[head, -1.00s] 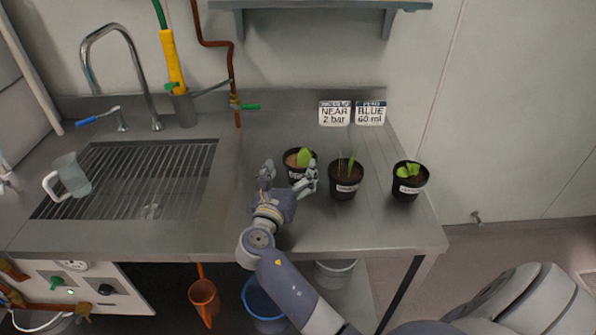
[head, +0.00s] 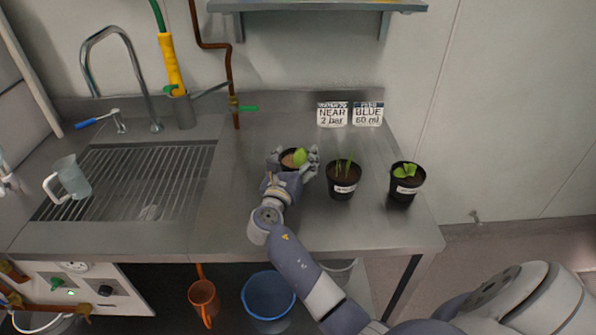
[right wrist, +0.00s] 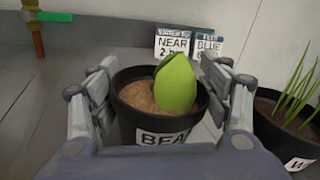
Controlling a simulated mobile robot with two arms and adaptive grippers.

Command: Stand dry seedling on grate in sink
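The seedling in the black pot labelled "BEA…" (head: 293,160) has pale, dry-looking soil and one green leaf. It stands upright on the steel counter and also shows in the right wrist view (right wrist: 163,95). My right gripper (head: 294,157) is around this pot, with its fingers on both sides. The fingers look spread, close to the pot wall; firm contact is not visible. The sink grate (head: 125,180) lies to the left, with a clear jug (head: 72,178) standing at its left side. My left gripper is not in view.
Two other potted seedlings with darker soil, one with grassy shoots (head: 342,180) and one leafy (head: 405,182), stand to the right. Two signs (head: 350,114) stand behind. The faucet (head: 120,75) and yellow-handled sprayer (head: 172,65) rise behind the sink. Counter between pot and grate is clear.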

